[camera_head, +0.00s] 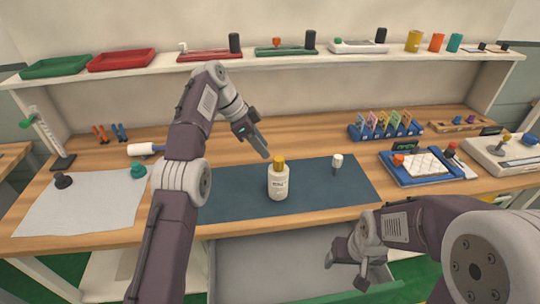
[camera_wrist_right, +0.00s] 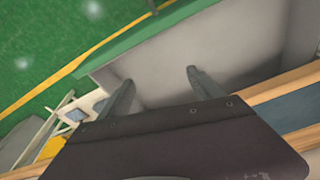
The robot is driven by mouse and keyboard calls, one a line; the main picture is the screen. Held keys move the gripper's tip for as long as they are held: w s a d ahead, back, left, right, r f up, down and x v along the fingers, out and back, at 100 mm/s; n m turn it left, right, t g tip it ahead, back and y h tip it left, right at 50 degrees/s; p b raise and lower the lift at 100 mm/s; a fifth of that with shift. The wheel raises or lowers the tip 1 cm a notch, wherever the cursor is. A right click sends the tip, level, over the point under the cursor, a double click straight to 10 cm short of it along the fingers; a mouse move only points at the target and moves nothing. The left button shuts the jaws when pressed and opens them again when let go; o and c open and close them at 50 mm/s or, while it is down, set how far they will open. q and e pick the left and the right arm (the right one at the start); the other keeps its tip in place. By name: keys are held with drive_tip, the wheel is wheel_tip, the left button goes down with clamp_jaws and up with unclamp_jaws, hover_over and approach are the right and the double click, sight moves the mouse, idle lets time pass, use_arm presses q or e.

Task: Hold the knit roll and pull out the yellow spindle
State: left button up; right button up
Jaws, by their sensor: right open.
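A white bottle-shaped thing (camera_head: 279,187) with a yellow top (camera_head: 279,161) stands upright on the dark blue mat (camera_head: 232,200). No thing is clearly recognisable as a knit roll or a spindle. My left gripper (camera_head: 264,152) is above and just behind the yellow top, apart from it as far as I can see; its fingers look edge-on, so their opening does not show. My right gripper (camera_head: 348,268) is low over the open drawer, in front of the table. In the right wrist view its two fingers (camera_wrist_right: 160,78) are apart with nothing between them.
The open grey drawer (camera_head: 275,262) juts out below the table's front edge. A white-topped peg (camera_head: 337,160) stands right of the bottle. A blue tray (camera_head: 398,176) is further right. A white sheet (camera_head: 88,208) lies at left. A shelf (camera_head: 270,59) crosses the back.

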drive_tip(key=shift+o, duration=0.4)
drive_tip(key=w+r+n+t, duration=0.1)
drive_tip(key=w+r+t, duration=0.2)
drive_tip(key=w, duration=0.7)
drive_tip(key=shift+a+r+t, duration=0.3)
drive_tip(key=shift+r+t, duration=0.1)
drive_tip(key=shift+t, duration=0.2)
wheel_tip(320, 180, up, 6)
drive_tip(key=n+t+y, duration=0.5)
drive_tip(key=n+y, duration=0.3)
drive_tip(key=y, duration=0.1)
hover_over(285, 179)
drive_tip(key=s+d, duration=0.1)
drive_tip(key=shift+d, duration=0.15)
wheel_tip(285, 179, down, 4)
drive_tip(key=shift+s+r+g, duration=0.1)
drive_tip(key=shift+g, duration=0.4)
drive_tip(key=shift+s+f, duration=0.15)
drive_tip(key=shift+f, duration=0.05)
drive_tip(key=shift+w+a+f, duration=0.15)
drive_tip(key=shift+w+a, duration=0.1)
use_arm(q)
drive_tip(key=shift+w+a+f, duration=0.1)
drive_tip(key=shift+w+a, duration=0.1)
drive_tip(key=shift+a, duration=0.05)
use_arm(e)
drive_tip(key=shift+h, duration=0.3)
drive_tip(key=x, duration=0.8)
drive_tip(key=shift+w+a, duration=0.1)
